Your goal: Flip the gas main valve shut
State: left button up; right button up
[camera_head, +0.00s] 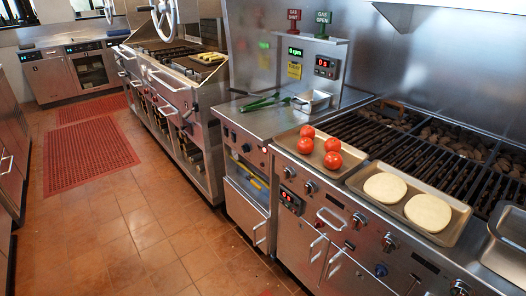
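A red sign (294,14) reading GAS with a smaller second word and a green sign (323,18) reading GAS OPEN stand side by side on a steel ledge (318,38) at the back. The panel below them carries a small green-lit display (295,51), a yellow label (294,70) and a dark control box with red digits (326,67). I cannot make out a separate valve handle for the gas main or tell its position. Neither of my grippers is in view.
Green-handled tongs (262,102) and a small steel pan (314,101) lie on the counter. A tray (297,149) of tomatoes and a tray (452,236) with two pale round patties or breads sit before the grill (400,140). The tiled floor (130,235) is open on the left.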

aim_at(254, 184)
jog(key=j+z, duration=0.15)
jog(key=z, duration=0.55)
jog(key=i+j+z, duration=0.1)
jog(key=j+z, duration=0.2)
jog(key=j, duration=0.15)
jog(key=j+z, duration=0.35)
jog(key=j, duration=0.15)
jog(key=j+z, duration=0.25)
jog(key=j, duration=0.7)
jog(key=k+j, duration=0.1)
jog(key=j, duration=1.2)
jog(key=k+j+z, duration=0.1)
jog(key=j, duration=0.5)
jog(key=k+j, duration=0.05)
